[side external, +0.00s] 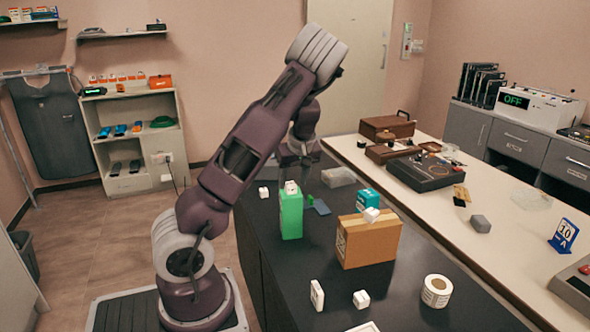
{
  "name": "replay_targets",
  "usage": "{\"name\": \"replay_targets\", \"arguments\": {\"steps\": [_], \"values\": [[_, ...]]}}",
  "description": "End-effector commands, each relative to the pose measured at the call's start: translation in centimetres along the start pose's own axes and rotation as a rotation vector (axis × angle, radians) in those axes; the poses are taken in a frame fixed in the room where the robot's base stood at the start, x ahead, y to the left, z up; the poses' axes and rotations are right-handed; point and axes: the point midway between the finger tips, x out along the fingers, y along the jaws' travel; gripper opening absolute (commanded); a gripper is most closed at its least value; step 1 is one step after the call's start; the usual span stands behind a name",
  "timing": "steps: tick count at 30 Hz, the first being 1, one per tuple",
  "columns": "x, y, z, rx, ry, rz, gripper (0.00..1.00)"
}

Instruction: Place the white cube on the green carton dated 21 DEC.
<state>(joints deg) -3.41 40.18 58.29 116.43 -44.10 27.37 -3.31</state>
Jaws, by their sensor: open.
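A tall green carton (291,216) stands upright on the black counter; no date on it can be read at this size. A small white cube (291,187) appears to rest on its top. My gripper (296,170) is open, pointing down just above or behind that cube; I cannot tell the exact depth, and nothing shows between its fingers. Other white cubes are in view: one on the counter left of the carton (264,192), one on top of the brown cardboard box (371,214), and one at the front of the counter (361,299).
The brown box (368,245) stands right of the green carton, with a teal box (368,199) behind it. A white upright block (317,295) and a label roll (437,291) stand near the front. A clear tray (338,176) lies behind. Bare counter lies before the green carton.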

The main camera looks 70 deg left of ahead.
Motion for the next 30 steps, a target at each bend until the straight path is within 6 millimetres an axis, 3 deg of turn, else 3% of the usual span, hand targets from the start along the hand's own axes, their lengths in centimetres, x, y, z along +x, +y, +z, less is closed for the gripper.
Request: {"name": "replay_targets", "arguments": {"steps": [9, 14, 17, 20, 23, 26, 27, 30], "values": [[-8.1, 0.1, 0.0, 0.001, 0.002, 0.004, 0.48], [-10.3, 0.1, 0.0, 0.001, 0.0, 0.002, 0.48], [-11.0, 0.0, 1.4, 0.027, -0.048, 0.026, 0.48], [-12.8, 0.2, 6.5, 0.155, -0.201, 0.133, 0.48], [-17.9, -0.6, 13.8, 0.417, -0.345, 0.316, 0.48], [-24.0, -4.0, 20.1, 0.744, -0.354, 0.506, 0.48], [-25.9, -5.9, 22.2, 0.878, -0.317, 0.568, 0.48], [-28.3, -10.7, 25.8, 1.16, -0.161, 0.66, 0.48]]}}
